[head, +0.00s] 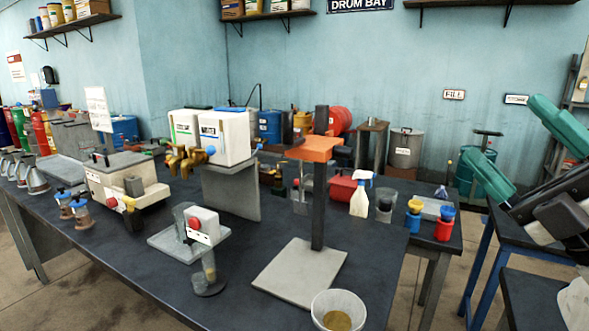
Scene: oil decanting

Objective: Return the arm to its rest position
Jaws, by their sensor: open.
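My gripper (503,128) shows at the right edge of the head view. Its two teal fingers are spread wide apart with nothing between them. It points up and to the left, right of the dark workbench (120,268) and above a lower table with blue legs. Part of my dark arm shows below and behind the fingers, and the rest is cut off by the picture edge.
A stand with an orange top (314,149), a cup with amber liquid (338,312) and a spray bottle (361,196) are on the bench's right part. White containers with brass taps (222,135) stand further left. A teal drum (480,172) is behind the gripper.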

